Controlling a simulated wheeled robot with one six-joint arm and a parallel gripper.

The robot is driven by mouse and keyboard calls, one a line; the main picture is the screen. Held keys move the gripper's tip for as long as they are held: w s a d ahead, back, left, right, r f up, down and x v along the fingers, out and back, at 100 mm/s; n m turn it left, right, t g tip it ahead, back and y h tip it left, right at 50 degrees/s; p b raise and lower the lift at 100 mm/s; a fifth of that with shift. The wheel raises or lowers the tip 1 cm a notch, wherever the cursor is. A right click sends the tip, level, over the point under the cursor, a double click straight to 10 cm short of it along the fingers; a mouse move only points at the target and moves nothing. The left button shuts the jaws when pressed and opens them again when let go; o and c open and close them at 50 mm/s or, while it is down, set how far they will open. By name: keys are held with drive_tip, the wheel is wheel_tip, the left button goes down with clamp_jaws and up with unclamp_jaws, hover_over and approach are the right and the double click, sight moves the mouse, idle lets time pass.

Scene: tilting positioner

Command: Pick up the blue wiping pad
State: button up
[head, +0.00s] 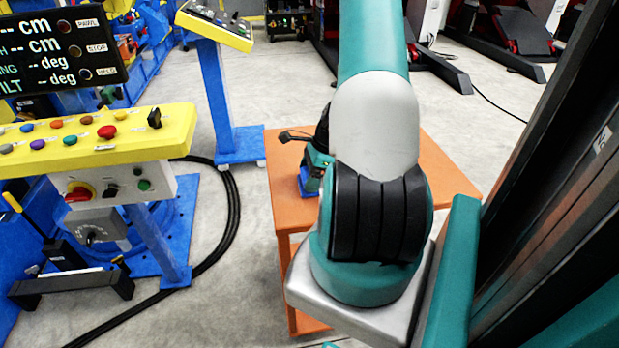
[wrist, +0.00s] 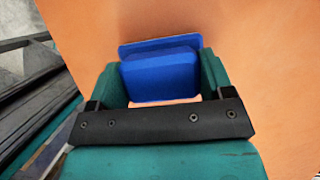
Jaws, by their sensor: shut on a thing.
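The blue wiping pad (wrist: 160,76) is a blue block on a wider blue base. In the wrist view it sits between the two teal fingers of my gripper (wrist: 162,82), which is shut on it. In the head view my gripper (head: 316,172) is low over the orange table, and a bit of the blue pad (head: 306,182) shows below it. My arm hides much of the table. I cannot tell whether the pad still touches the table top.
The orange table (head: 450,178) has bare top on the right. A yellow control panel (head: 100,140) on a blue stand is at the left, with another yellow panel (head: 215,25) behind. Black cables (head: 235,205) lie on the grey floor between panel and table.

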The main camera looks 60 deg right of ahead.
wheel_tip(320, 180, up, 20)
drive_tip(key=shift+b, duration=0.3)
